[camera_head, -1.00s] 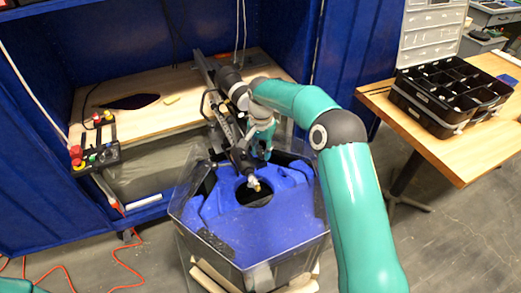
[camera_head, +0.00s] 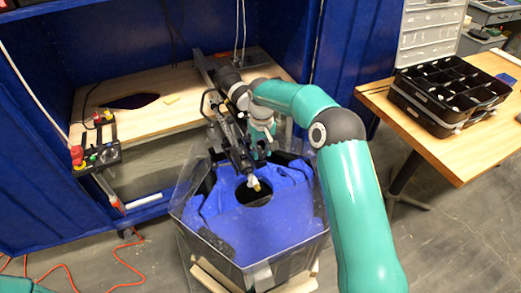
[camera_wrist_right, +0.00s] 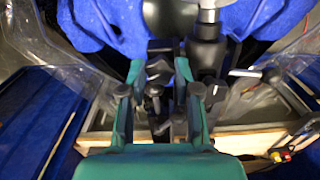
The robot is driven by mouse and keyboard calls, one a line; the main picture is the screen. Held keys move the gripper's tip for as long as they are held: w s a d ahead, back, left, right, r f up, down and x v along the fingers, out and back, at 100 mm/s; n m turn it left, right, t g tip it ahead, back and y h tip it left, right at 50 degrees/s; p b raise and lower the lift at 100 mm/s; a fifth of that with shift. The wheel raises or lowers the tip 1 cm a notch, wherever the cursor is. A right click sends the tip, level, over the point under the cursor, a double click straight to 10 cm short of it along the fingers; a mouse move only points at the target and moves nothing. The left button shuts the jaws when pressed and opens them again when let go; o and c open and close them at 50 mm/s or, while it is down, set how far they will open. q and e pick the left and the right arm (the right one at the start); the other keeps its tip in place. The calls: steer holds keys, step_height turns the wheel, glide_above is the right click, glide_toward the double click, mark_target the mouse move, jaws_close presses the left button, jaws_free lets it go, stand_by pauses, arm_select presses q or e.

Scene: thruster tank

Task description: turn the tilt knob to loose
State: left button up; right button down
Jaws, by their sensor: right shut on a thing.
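My right gripper (camera_head: 262,145) reaches down beside the dark thruster assembly (camera_head: 228,130), which slants down over the tank. In the right wrist view the two teal fingers of my right gripper (camera_wrist_right: 160,72) close from either side on the tilt knob (camera_wrist_right: 158,68), a small dark winged part. The knob's exact setting cannot be read. In the head view the knob is hidden by the gripper and the assembly. My left gripper is out of view.
The clear-walled tank (camera_head: 245,265) has a blue lining (camera_head: 220,220) with a dark round opening. A control box (camera_head: 97,158) with coloured buttons is at left, by a wooden bench (camera_head: 180,98). Black organiser trays (camera_head: 440,105) stand on the right table (camera_head: 470,150).

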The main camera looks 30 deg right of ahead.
mark_target(261, 153)
steer(key=shift+w+r+n, duration=0.2)
steer(key=shift+n, duration=0.4)
steer(key=c, duration=1.2)
jaws_free()
steer(key=o, duration=0.4)
steer(key=shift+s+f, duration=0.1)
steer(key=shift+f, duration=0.05)
step_height(261, 153, up, 12)
